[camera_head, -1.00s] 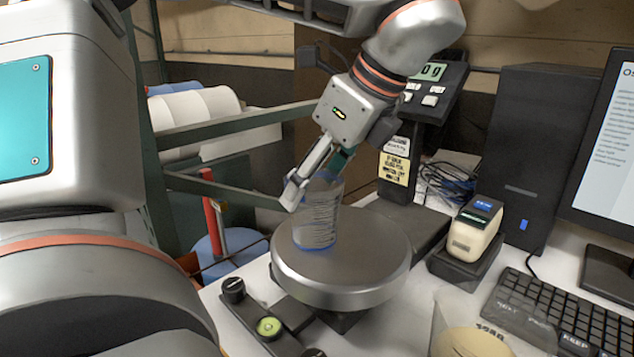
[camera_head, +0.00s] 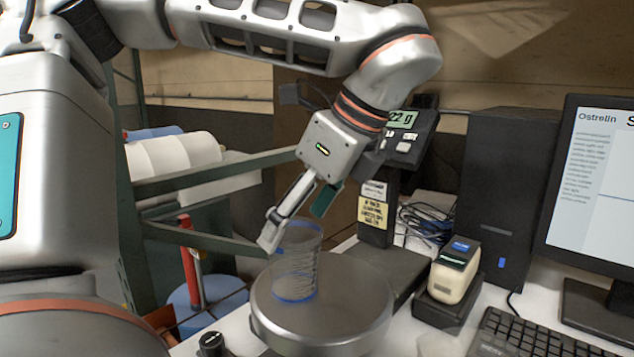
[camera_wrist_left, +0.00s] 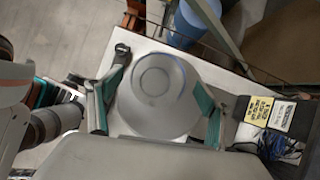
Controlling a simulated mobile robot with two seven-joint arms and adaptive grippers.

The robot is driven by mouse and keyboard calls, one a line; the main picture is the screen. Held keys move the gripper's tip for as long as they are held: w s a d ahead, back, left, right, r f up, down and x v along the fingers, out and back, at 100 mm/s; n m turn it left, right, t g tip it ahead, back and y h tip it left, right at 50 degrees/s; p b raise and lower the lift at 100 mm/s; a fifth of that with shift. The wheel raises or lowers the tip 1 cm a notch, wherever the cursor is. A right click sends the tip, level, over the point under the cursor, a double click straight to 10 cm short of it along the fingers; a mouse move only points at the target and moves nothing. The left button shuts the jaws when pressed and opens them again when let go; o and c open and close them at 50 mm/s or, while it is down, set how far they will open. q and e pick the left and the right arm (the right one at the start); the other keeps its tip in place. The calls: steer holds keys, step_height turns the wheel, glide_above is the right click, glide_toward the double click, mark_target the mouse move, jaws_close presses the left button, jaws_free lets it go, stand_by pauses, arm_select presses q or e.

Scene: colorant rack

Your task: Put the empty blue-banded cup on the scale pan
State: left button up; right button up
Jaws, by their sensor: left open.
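The clear cup with a blue band (camera_head: 296,268) stands upright on the round grey scale pan (camera_head: 345,318), towards its left rear. No contents show in it. My left gripper (camera_head: 297,226) is open at the cup's rim, one finger on the left side and the other behind to the right. In the left wrist view, the open left gripper (camera_wrist_left: 160,75) has its fingers apart on both sides of the cup (camera_wrist_left: 158,76), seen from above. Whether a finger touches the cup I cannot tell. My right gripper is not in view.
The scale display (camera_head: 403,119) on its post shows digits ending in "22 g". A small beige device (camera_head: 455,272), a black computer box (camera_head: 512,165), a keyboard (camera_head: 530,335) and a monitor (camera_head: 600,180) stand to the right. A green metal frame (camera_head: 200,182) is at the left.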

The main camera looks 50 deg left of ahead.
arm_select(q)
steer(key=p+v, duration=0.4)
steer(key=v, duration=0.5)
steer(key=shift+d+r, duration=0.2)
steer(key=shift+r, duration=0.15)
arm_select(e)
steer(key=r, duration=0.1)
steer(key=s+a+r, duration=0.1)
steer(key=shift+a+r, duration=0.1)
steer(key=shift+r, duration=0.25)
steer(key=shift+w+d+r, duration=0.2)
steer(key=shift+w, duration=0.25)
